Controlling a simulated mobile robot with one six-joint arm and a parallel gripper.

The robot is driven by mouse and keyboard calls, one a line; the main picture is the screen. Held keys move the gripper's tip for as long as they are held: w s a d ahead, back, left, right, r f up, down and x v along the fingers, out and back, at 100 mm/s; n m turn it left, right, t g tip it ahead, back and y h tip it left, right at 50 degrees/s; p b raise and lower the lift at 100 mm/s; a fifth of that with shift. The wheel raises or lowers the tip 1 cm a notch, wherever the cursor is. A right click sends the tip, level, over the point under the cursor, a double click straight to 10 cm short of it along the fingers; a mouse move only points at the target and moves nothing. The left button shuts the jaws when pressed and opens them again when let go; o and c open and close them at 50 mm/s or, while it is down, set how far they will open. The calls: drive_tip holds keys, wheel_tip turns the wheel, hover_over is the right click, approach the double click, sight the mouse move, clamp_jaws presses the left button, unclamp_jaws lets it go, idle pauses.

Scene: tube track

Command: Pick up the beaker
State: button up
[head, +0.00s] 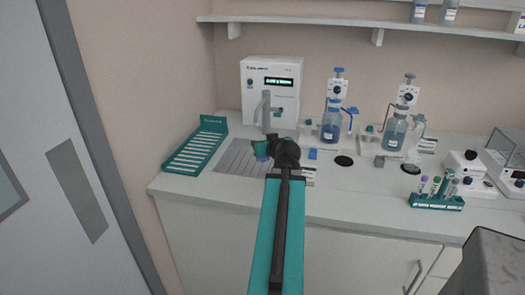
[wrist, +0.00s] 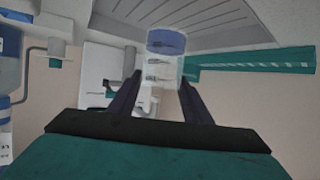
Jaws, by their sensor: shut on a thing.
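The beaker (wrist: 164,66) is clear with dark markings and a blue end, and shows between the two dark fingers of my gripper (wrist: 161,76) in the wrist view. My gripper is shut on it. In the head view, my gripper (head: 268,146) is over the grey slatted drain area of the counter, in front of the white dispenser. Only a small bluish part of the beaker (head: 261,154) shows there; my arm and gripper hide the rest. I cannot tell whether the beaker touches the surface.
The white dispenser (head: 271,88) with its spout stands close behind my gripper. A teal slotted rack (head: 196,149) is to the left. Blue-capped bottles (head: 331,123) and a teal tube rack (head: 436,202) stand to the right. The counter's front strip (head: 345,203) is clear.

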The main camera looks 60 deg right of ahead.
drive_tip(key=shift+s+a+f+b, duration=0.2)
drive_tip(key=shift+s+a+b, duration=0.2)
drive_tip(key=shift+b, duration=2.1)
drive_tip(key=shift+s+a+b, duration=0.1)
drive_tip(key=shift+s+b, duration=0.05)
drive_tip(key=shift+b, duration=0.65)
drive_tip(key=s+b, duration=0.1)
drive_tip(key=b, duration=0.2)
drive_tip(key=shift+a+f, duration=0.1)
drive_tip(key=shift+a, duration=0.25)
drive_tip(key=shift+s+a+b, duration=1.9)
drive_tip(key=shift+s+b, duration=0.15)
drive_tip(key=shift+b, duration=2.7)
